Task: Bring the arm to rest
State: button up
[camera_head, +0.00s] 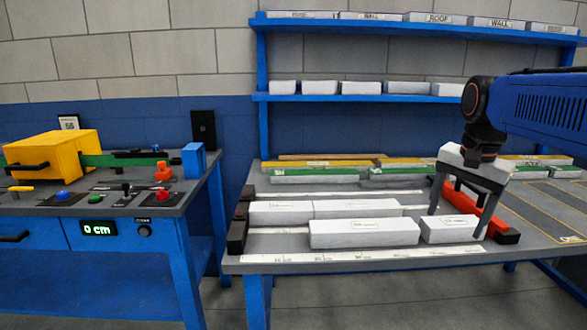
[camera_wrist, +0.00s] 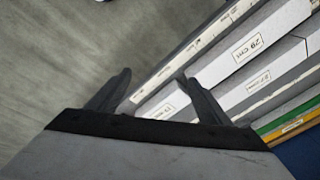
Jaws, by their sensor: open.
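My gripper (camera_head: 463,215) hangs from my blue arm at the right side of the workbench. Its two dark fingers point down and are spread apart. In the head view they straddle a short white block (camera_head: 449,229) at the front right of the bench; I cannot tell whether they touch it. In the wrist view the gripper (camera_wrist: 155,88) shows its fingers apart, with the bench edge and white labelled blocks (camera_wrist: 265,35) beyond them. Nothing shows held between the fingers.
The grey workbench (camera_head: 350,268) carries several white blocks, with yellow and green strips behind. A red bar (camera_head: 460,200) and a black end stop (camera_head: 507,236) lie close to my gripper. A blue shelf (camera_head: 350,97) stands behind. A machine table (camera_head: 170,211) with a yellow unit is at left.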

jog(key=s+a+f+n+t, duration=0.1)
jog(key=s+a+f+n, duration=0.2)
jog(key=s+f+n, duration=0.2)
jog(key=s+a+f+n+t, duration=0.1)
jog(key=s+a+f+n, duration=0.2)
jog(key=s+f, duration=0.9)
jog(key=shift+s+a+n+t, duration=0.15)
jog(key=shift+a+n+t, duration=0.2)
jog(key=shift+n, duration=0.65)
